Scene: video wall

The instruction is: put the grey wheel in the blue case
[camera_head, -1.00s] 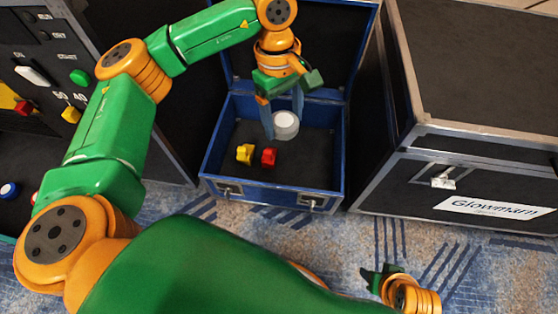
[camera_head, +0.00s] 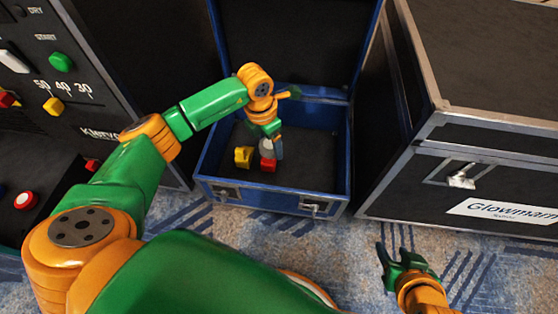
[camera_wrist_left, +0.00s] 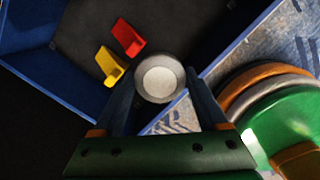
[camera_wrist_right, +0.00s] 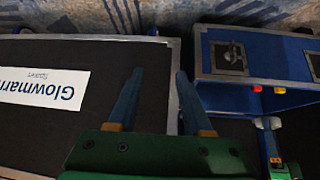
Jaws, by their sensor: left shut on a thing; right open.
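The grey wheel (camera_wrist_left: 160,78) is a round pale disc between the fingers of my left gripper (camera_wrist_left: 160,92) in the left wrist view. In the head view my left gripper (camera_head: 273,145) is down inside the open blue case (camera_head: 285,198), shut on the wheel (camera_head: 266,147), which is partly hidden by the gripper. Whether the wheel touches the case floor I cannot tell. My right gripper (camera_head: 399,260) is open and empty, in front of the cases; its spread fingers show in the right wrist view (camera_wrist_right: 160,105).
A yellow piece (camera_head: 244,156) and a red piece (camera_head: 267,165) lie on the case floor beside the wheel. The blue lid (camera_head: 295,40) stands open behind. A black Glowmarn case (camera_head: 470,170) stands right, a control panel (camera_head: 60,90) left. The case floor's right side is clear.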

